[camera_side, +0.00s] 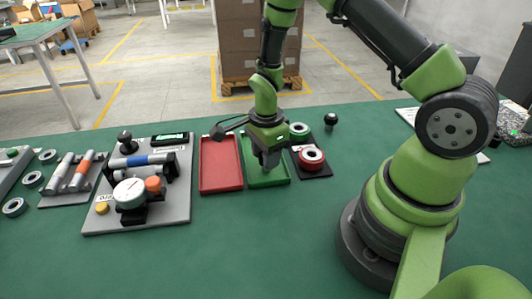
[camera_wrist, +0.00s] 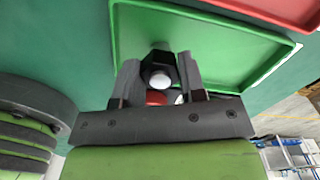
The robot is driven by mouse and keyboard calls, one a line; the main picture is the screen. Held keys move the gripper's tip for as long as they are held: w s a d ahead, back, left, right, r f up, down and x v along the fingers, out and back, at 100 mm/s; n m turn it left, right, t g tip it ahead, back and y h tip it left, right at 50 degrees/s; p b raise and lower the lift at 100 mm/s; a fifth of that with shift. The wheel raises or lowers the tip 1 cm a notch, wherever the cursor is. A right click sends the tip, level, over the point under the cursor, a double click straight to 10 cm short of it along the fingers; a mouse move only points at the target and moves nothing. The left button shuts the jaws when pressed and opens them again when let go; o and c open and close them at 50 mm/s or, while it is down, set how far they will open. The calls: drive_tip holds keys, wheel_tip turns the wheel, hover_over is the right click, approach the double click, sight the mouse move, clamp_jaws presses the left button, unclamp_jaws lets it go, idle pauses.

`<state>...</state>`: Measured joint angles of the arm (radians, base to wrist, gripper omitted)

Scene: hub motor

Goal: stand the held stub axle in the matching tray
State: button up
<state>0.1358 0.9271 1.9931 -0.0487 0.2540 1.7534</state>
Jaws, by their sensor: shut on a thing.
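My gripper (camera_side: 267,164) points down over the green tray (camera_side: 283,181) in the side view, its fingers low within the tray's outline. In the wrist view my gripper (camera_wrist: 158,80) is shut on the stub axle (camera_wrist: 160,79), whose pale round end shows between the fingers. A red patch shows just below that end, apparently part of the axle. In the side view the fingers hide the axle, so I cannot tell whether it touches the tray floor. The green tray (camera_wrist: 225,48) also fills the wrist view's upper middle. The red tray (camera_side: 221,186) lies just left of the green one.
A grey fixture plate (camera_side: 165,212) with a dial gauge stands left of the red tray. A dark plate with a red-topped ring (camera_side: 311,157) sits close right of the green tray. A black knob (camera_side: 331,119) stands behind it. The front of the table is clear.

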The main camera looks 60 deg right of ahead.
drive_tip(key=shift+f, duration=0.15)
drive_tip(key=o, duration=1)
drive_tip(key=shift+o, duration=0.2)
drive_tip(key=s+a+r+n+t, duration=0.25)
drive_tip(key=r+n, duration=0.25)
drive_tip(key=r, duration=0.7)
drive_tip(key=s+a+r+n+t, duration=0.1)
drive_tip(key=s+r+n, duration=0.25)
drive_tip(key=r, duration=0.85)
drive_tip(key=s+a+r+n+t+y, duration=0.2)
drive_tip(key=s+a+r+n+t, duration=0.1)
drive_tip(key=s+n, duration=0.5)
drive_tip(key=shift+s+r+n+t, duration=0.2)
drive_tip(key=shift+r+n+t, duration=0.15)
drive_tip(key=shift+r+n, duration=0.6)
drive_tip(key=shift+f, duration=0.1)
